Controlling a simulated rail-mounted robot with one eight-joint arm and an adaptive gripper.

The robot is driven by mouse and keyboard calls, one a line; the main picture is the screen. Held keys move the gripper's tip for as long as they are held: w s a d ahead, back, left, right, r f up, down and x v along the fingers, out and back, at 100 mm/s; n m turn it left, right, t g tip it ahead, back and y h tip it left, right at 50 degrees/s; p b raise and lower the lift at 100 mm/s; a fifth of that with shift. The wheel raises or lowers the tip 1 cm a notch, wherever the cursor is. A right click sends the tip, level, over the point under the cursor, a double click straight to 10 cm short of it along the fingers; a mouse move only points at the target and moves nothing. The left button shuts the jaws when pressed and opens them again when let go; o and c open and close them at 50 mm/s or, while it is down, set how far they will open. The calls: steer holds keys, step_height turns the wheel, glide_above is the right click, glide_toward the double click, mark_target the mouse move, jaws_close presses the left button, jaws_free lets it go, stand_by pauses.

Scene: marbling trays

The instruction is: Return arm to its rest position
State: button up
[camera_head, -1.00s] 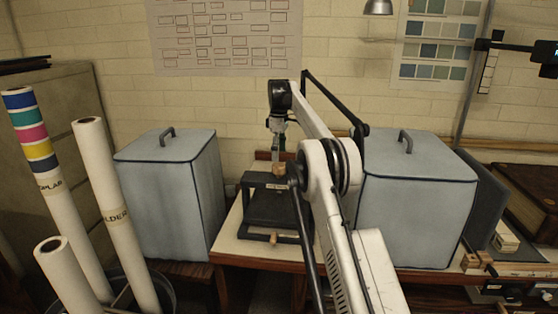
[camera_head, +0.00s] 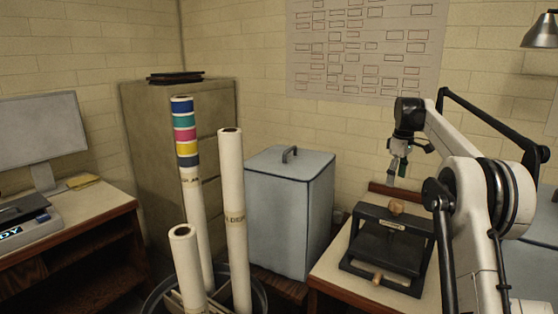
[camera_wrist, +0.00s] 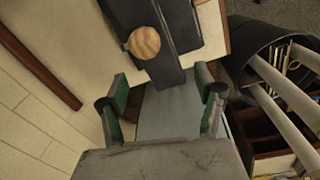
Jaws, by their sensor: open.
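My gripper (camera_head: 397,168) hangs pointing down at the right in the head view, above the rear of a black press-like frame (camera_head: 388,250). A round wooden knob (camera_head: 397,207) on the frame is below the fingers, with a gap between. In the wrist view my gripper (camera_wrist: 162,104) shows two green-padded fingers spread apart with nothing between them. The wooden knob (camera_wrist: 144,43) lies beyond the fingertips there. My arm is bent, with its elbow at the right of the head view.
A grey-blue lidded box (camera_head: 290,215) stands left of the press. Tall paper rolls (camera_head: 232,220) stand in a dark bin (camera_head: 262,300) in front. A filing cabinet (camera_head: 150,130) and a desk with a monitor (camera_head: 40,135) are at the left. A lamp (camera_head: 541,32) hangs upper right.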

steer(key=s+a+r+m+t, duration=0.2)
steer(key=s+a+r, duration=0.7)
steer(key=s, duration=0.2)
steer(key=s+a+r+m+t+b, duration=0.15)
steer(key=s+a, duration=0.45)
steer(key=s, duration=0.7)
steer(key=s+a+f+m+t, duration=0.1)
steer(key=s+a+f, duration=0.1)
steer(key=s+f, duration=0.3)
steer(key=s+a+f+m+t, duration=0.1)
steer(key=s+f, duration=0.5)
steer(key=s, duration=0.7)
steer(key=s+a+f+m+t, duration=0.1)
steer(key=s+a+f+m, duration=0.2)
steer(key=s, duration=0.6)
step_height(320, 180, down, 3)
steer(key=shift+s+a+r+b, duration=0.1)
steer(key=shift+s+a+b, duration=0.25)
steer(key=shift+a, duration=0.55)
steer(key=shift+w, duration=0.15)
